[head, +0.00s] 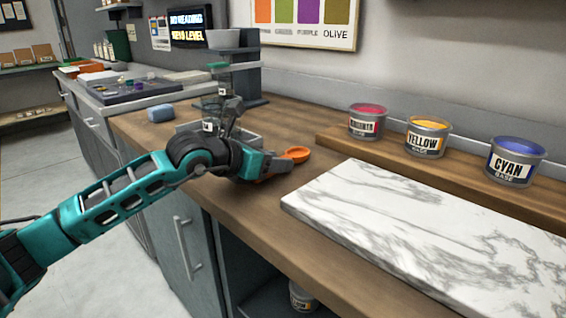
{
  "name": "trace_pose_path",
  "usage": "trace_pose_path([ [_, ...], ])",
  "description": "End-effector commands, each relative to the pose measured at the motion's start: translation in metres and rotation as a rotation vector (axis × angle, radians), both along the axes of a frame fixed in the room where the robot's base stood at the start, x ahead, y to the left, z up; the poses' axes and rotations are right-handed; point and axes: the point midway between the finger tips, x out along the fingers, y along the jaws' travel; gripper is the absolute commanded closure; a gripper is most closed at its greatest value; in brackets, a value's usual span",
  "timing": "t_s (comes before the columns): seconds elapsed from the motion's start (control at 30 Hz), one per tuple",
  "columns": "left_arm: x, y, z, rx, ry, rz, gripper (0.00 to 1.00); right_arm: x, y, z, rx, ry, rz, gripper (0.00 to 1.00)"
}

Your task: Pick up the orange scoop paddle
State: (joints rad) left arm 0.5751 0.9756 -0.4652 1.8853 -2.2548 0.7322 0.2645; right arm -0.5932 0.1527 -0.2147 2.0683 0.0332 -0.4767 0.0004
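The orange scoop paddle (295,154) lies at the wooden counter's front part, left of the marble slab. Its rounded scoop end shows. My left gripper (276,164) is right at the paddle and covers part of it. More orange shows just below the gripper, along its lower edge. The fingertips are too small and too hidden to tell whether they are open or shut on the paddle. My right gripper is not in view.
A white marble slab (430,235) covers the counter's right part. Magenta (366,122), yellow (425,139) and cyan (513,165) cans stand on a raised wooden shelf behind it. A blue block (160,113) and a grey dispenser stand (235,75) are to the left.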

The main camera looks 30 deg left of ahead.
Motion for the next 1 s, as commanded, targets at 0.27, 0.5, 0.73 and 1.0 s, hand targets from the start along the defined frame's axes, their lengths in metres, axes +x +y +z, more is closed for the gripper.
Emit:
trace_pose_path([
  [0.27, 0.0, 0.0, 0.0, 0.0, 0.0, 0.0, 0.84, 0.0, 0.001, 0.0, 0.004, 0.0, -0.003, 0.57],
  [0.5, 0.0, 0.0, 0.0, 0.0, 0.001, 0.0, 1.0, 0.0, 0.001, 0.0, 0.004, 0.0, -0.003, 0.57],
  [0.73, 0.0, 0.0, 0.001, 0.0, 0.0, 0.0, 1.0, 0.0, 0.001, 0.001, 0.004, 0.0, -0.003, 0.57],
  [1.0, 0.0, 0.0, 0.02, -0.001, -0.004, 0.0, 1.0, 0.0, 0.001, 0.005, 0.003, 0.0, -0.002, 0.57],
])
